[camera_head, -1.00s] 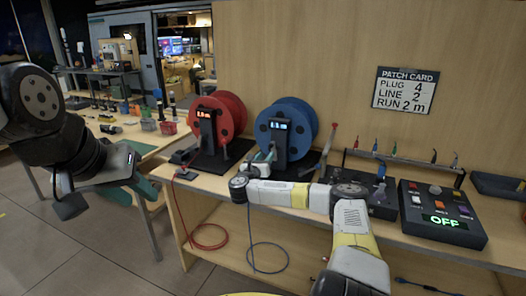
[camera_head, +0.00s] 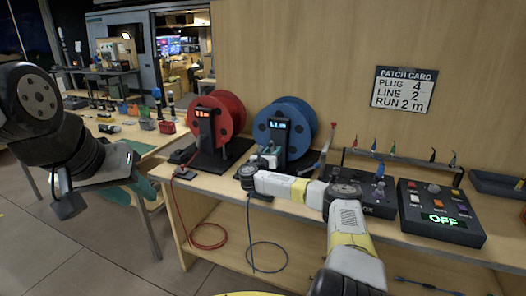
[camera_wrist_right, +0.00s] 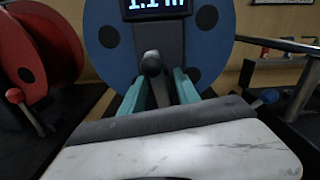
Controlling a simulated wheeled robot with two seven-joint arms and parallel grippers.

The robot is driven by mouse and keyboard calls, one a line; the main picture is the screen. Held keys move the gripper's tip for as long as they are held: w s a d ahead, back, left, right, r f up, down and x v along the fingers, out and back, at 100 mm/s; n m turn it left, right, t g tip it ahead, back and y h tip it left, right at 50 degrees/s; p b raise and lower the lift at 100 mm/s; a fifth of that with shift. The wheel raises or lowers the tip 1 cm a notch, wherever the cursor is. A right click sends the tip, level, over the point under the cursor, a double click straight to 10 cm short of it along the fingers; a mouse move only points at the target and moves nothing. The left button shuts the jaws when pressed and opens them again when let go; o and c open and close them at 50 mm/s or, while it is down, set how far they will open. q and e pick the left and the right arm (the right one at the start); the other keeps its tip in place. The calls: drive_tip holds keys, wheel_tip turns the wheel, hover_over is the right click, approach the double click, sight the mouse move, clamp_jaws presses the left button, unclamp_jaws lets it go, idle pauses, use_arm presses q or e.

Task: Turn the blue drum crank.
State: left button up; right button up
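The blue drum (camera_head: 298,115) stands on the bench with a dark front stand and a lit display. Its display (camera_wrist_right: 158,8) reads about 1.1 m in the right wrist view. My right gripper (camera_head: 266,160) is at the front of this stand. In the right wrist view its teal fingers (camera_wrist_right: 161,82) lie on either side of the dark crank handle (camera_wrist_right: 151,65). Whether they press on it is not clear. The crank's lower part is hidden. My left gripper (camera_head: 66,200) hangs at the left, away from the drums; its fingers are not clear.
The red drum (camera_head: 222,112) stands close on the left, with its own crank (camera_wrist_right: 22,104). A red-tipped lever (camera_head: 327,145) stands just right of the blue drum. Farther right are a rack of coloured plugs and a control box (camera_head: 440,217) showing OFF. A patch card (camera_head: 403,89) hangs behind.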

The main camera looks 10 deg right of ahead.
clamp_jaws()
